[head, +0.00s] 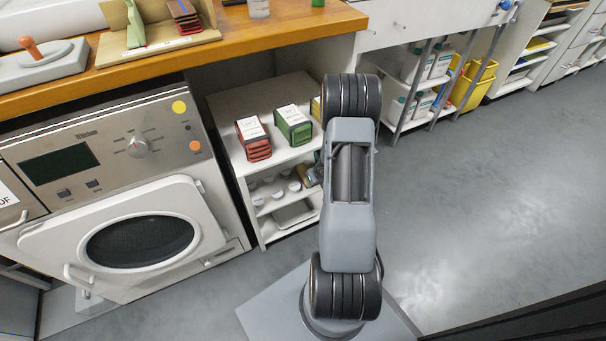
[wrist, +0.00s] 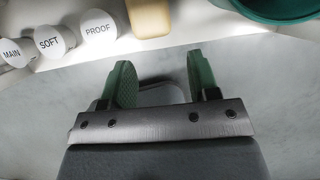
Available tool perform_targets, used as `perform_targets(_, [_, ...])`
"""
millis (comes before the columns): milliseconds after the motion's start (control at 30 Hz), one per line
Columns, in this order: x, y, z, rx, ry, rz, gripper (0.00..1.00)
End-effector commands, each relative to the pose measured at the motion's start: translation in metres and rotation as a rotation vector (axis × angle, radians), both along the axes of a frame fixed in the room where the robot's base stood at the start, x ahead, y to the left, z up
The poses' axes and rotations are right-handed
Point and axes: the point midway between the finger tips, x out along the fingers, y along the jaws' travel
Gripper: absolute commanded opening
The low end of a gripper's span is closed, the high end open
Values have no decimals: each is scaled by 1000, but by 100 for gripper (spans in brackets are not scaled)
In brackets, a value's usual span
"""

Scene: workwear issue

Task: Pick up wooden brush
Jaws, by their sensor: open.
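My gripper (wrist: 160,78) shows in the wrist view with its two green fingers apart and nothing between them. Beyond the fingertips, at the top edge, is a tan, wood-coloured block (wrist: 150,18), cut off by the frame; it may be part of the wooden brush, but I cannot tell for sure. A green rounded thing (wrist: 268,10) lies to its right. In the head view my arm hides the gripper and part of the shelf unit. A small brownish thing (head: 309,176) shows on the lower shelf just left of my arm.
White round-lidded pots marked MAIN, SOFT and PROOF (wrist: 97,28) stand left of the tan block. The shelf unit (head: 262,232) holds red (head: 254,140) and green (head: 293,126) boxes above. A washing machine (head: 130,190) stands left; the floor (head: 490,200) right is clear.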

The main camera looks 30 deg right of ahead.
Motion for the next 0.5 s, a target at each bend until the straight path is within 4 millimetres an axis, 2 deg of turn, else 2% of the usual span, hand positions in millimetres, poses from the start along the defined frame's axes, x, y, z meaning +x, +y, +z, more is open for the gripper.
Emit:
perform_targets(33, [3, 2, -8, 0, 1, 4, 55])
perform_targets(267, [12, 6, -22, 1, 1, 17, 55])
perform_targets(500, [24, 6, -52, 1, 1, 16, 55])
